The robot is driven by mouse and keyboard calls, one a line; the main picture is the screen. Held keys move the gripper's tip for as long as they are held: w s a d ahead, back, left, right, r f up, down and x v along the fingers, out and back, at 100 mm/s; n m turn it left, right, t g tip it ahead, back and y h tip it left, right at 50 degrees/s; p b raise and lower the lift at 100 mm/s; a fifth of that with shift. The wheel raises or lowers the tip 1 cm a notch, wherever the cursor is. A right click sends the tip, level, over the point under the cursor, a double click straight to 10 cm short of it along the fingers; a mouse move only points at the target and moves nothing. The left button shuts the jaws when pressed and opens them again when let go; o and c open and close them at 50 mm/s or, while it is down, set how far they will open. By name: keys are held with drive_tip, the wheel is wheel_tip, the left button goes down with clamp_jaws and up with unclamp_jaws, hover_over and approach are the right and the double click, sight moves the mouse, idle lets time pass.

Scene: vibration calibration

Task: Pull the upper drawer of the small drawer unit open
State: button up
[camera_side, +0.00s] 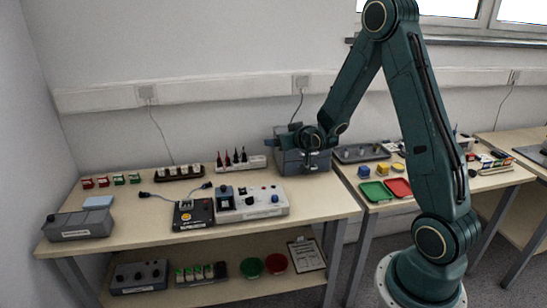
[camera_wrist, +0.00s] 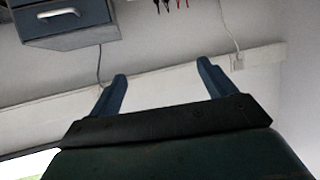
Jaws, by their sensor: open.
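The small drawer unit (camera_side: 290,161) is a grey-blue box at the back right of the left table, against the wall. In the wrist view, which looks upside down, part of the drawer unit shows at the top left edge. A blue-grey drawer front (camera_wrist: 95,14) with a pale handle (camera_wrist: 50,13) is visible there; the rest is cut off. My gripper (camera_wrist: 161,69) is open, with nothing between its two blue fingers. In the side view my gripper (camera_side: 283,138) is at the unit's top and hides part of it. Whether they touch cannot be told.
A white rack with red and black tools (camera_side: 240,163) stands left of the unit. A control box (camera_side: 250,203) is in front of it. A grey tray (camera_side: 360,153) is to the right. Bare tabletop (camera_side: 325,200) lies in front of the unit.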

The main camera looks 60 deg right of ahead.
drive_tip(key=s+d+f+m+h, duration=0.1)
drive_tip(key=s+d+f+h, duration=0.2)
drive_tip(key=s+d+f, duration=0.2)
drive_tip(key=s+d+f+m+h, duration=0.2)
drive_tip(key=s+d+f, duration=0.3)
drive_tip(key=f, duration=0.6)
drive_tip(key=shift+s+d+m+t+h, duration=0.2)
drive_tip(key=shift+d+m+t+h, duration=0.25)
drive_tip(key=shift+h, duration=0.45)
drive_tip(key=shift+w+d+f, duration=0.1)
drive_tip(key=shift+w+d, duration=0.05)
drive_tip(key=shift+d, duration=0.1)
drive_tip(key=x, duration=1.3)
drive_tip(key=shift+d, duration=0.15)
drive_tip(key=shift+w+f, duration=0.1)
drive_tip(key=shift+w, duration=0.05)
